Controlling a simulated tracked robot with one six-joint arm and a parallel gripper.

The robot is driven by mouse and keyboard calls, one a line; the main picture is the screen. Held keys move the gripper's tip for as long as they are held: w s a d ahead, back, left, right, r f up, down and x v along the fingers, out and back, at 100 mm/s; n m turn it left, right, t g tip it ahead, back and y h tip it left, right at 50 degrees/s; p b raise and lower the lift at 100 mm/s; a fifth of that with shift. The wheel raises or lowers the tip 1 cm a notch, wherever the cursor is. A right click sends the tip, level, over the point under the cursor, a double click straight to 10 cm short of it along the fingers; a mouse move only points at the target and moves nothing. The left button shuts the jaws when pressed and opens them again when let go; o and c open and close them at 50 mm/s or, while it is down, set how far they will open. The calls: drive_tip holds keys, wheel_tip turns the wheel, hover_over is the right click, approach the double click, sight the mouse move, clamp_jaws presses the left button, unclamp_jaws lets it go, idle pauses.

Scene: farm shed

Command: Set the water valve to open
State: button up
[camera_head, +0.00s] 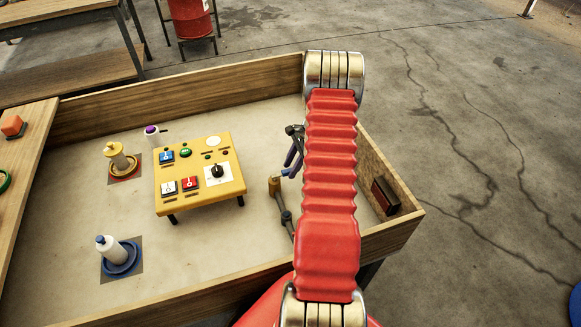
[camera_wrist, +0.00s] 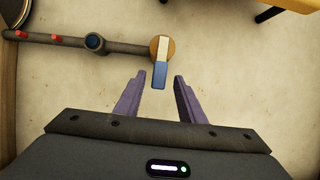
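The water valve shows in the wrist view as a round brass body (camera_wrist: 171,42) at the end of a dark pipe (camera_wrist: 58,39). Its lever (camera_wrist: 160,73) is white near the pivot and blue toward its tip, and points across the pipe, toward my gripper. My gripper (camera_wrist: 159,77) is open, with a purple finger on either side of the lever's blue end. I cannot tell whether the fingers are level with or above it. No contact shows. In the head view the brass valve (camera_head: 274,186) stands on the tray, and my gripper (camera_head: 293,165) is partly hidden behind my arm.
A yellow control panel (camera_head: 200,198) stands left of the valve. A white bottle with a blue cap (camera_head: 110,248) and a yellow-topped bottle (camera_head: 116,156) stand farther left. The tray's wooden rim (camera_head: 200,88) encloses the area. A dark red block (camera_head: 385,195) sits by the right wall.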

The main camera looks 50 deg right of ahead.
drive_tip(key=shift+c, duration=0.2)
clamp_jaws()
